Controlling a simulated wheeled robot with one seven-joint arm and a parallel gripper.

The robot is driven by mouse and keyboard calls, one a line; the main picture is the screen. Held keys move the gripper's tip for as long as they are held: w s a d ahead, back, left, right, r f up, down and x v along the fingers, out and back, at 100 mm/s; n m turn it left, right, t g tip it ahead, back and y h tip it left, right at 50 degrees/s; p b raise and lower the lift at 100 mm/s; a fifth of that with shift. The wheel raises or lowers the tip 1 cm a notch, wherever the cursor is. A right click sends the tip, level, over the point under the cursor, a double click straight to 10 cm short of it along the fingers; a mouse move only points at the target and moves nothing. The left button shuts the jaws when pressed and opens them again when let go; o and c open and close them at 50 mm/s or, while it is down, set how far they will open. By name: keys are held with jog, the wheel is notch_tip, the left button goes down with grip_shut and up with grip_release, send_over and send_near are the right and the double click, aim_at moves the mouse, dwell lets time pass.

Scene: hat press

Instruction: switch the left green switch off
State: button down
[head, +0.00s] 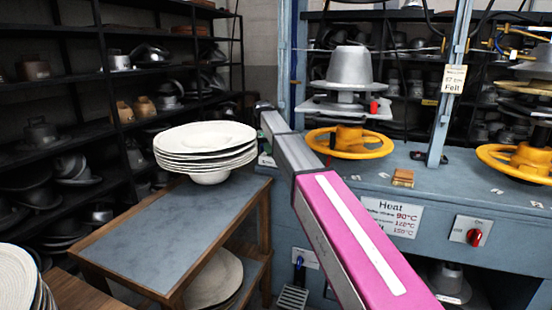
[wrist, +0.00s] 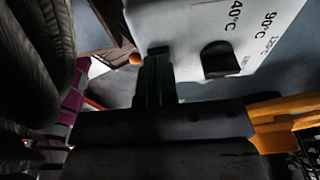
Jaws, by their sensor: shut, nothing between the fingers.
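No green switch shows clearly in either view. In the head view a small pale plate with a hint of green (head: 266,159) sits at the left end of the press bench, partly behind my arm; it is too small to tell what it is. In the wrist view my gripper (wrist: 156,52) appears as two dark greenish fingers close together, shut and empty. Its tips are at the left edge of a white panel (wrist: 272,30) with temperature markings and a black knob or switch (wrist: 219,60); I cannot tell whether they touch. My gripper is hidden in the head view.
A blue-grey bench (head: 455,195) carries yellow wheels (head: 349,141) and a metal hat form (head: 349,68). A red switch (head: 475,237) is on its front. A side table (head: 160,240) holds stacked pale hats (head: 206,145). Dark shelves (head: 80,79) stand left.

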jog(key=shift+r, duration=3.5)
